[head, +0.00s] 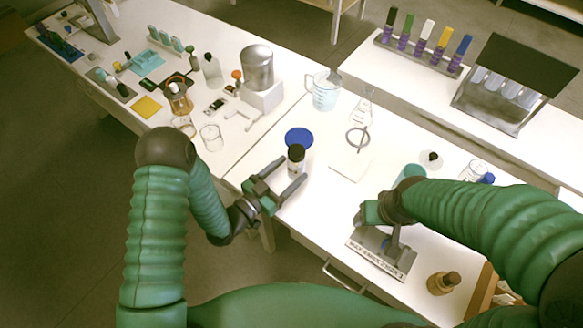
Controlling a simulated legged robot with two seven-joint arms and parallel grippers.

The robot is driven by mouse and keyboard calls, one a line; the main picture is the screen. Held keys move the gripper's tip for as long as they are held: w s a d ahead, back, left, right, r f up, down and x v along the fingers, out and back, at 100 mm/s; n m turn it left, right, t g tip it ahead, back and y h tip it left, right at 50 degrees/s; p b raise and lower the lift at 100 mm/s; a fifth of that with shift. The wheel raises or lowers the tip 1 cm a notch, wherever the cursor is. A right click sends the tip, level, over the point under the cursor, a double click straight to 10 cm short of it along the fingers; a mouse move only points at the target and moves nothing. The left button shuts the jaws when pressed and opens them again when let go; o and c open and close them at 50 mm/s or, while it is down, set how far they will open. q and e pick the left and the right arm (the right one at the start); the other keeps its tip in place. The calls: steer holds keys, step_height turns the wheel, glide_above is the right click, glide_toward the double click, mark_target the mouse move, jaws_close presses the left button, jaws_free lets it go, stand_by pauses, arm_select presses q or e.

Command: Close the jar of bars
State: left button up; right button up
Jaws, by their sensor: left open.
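A small bottle with a black top (296,158) stands upright beside a flat blue disc (299,137) on the white bench. My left gripper (288,172) is open, its fingers pointing at this bottle and close to its base; I cannot tell if they touch it. A clear glass vessel (473,171) stands at the right with a small blue cap-like piece (487,178) beside it. I cannot tell which vessel is the jar of bars, and no bars show clearly. My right gripper (372,212) is over a grey labelled device (384,258); its fingers are largely hidden.
A white sheet (350,163) with a dark ring above it lies mid-bench. A brown bottle (443,283) stands near the front right. A beaker (324,90) and a flask (363,106) stand at the back. The left bench (190,90) is crowded with glassware.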

arm_select(q)
steer(key=v, duration=1)
steer(key=shift+s+a, duration=0.25)
steer(key=shift+s, duration=0.05)
arm_select(e)
steer(key=shift+f, duration=0.3)
